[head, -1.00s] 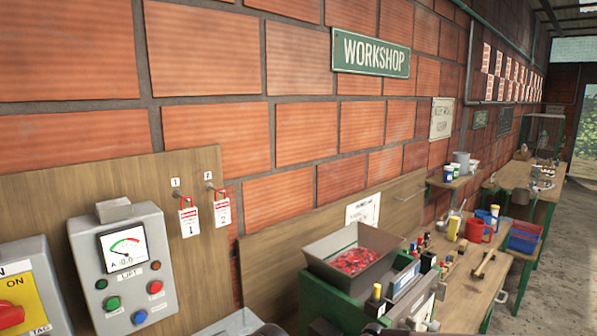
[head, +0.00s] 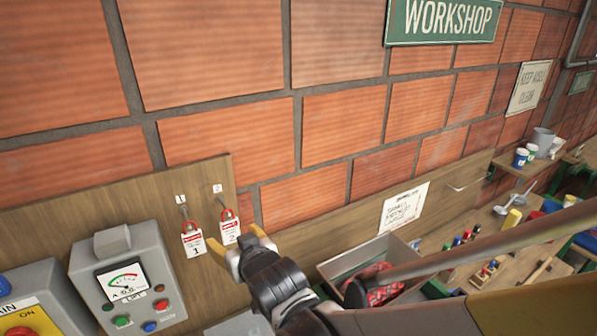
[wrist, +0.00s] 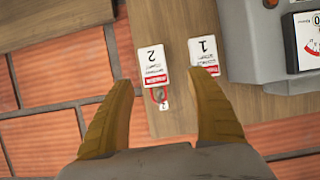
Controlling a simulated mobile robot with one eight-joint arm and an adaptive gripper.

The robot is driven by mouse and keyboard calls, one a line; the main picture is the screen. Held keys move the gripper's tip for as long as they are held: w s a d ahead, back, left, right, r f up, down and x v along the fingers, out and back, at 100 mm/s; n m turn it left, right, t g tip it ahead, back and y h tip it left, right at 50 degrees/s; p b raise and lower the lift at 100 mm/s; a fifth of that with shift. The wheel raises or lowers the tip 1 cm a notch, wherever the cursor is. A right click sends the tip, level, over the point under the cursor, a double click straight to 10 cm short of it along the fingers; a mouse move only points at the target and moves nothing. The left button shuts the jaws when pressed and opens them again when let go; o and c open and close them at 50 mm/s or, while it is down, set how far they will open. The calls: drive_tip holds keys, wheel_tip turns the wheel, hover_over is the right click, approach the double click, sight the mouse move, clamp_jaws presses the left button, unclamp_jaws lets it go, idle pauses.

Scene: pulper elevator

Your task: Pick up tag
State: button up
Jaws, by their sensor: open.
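Two white tags with red bands hang from pegs on a wooden board. Tag 1 (head: 192,243) is on the left and tag 2 (head: 230,231) on the right, each below a small numbered label. My gripper (head: 238,247) is open, its yellow fingers close to tag 2, one finger near its lower left and one at its right. In the wrist view, tag 2 (wrist: 151,64) and its red loop lie ahead between the open fingers (wrist: 162,115), and tag 1 (wrist: 204,57) lies beyond the right finger's tip. No contact with either tag is clear.
A grey lift control box (head: 125,285) with a meter and buttons is left of the tags. A yellow-faced switch box (head: 30,318) is further left. A grey tray (head: 345,262) of red items and a cluttered workbench are at right.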

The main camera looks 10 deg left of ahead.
sight(230, 228)
drive_tip(key=x, duration=0.2)
drive_tip(key=p+x, duration=0.1)
drive_tip(key=x, duration=0.4)
drive_tip(key=shift+w+d+r+p, duration=0.15)
drive_tip(key=shift+w+d+p, duration=0.15)
drive_tip(key=shift+d, duration=0.1)
drive_tip(key=shift+s, duration=0.1)
drive_tip(key=c, duration=1.1)
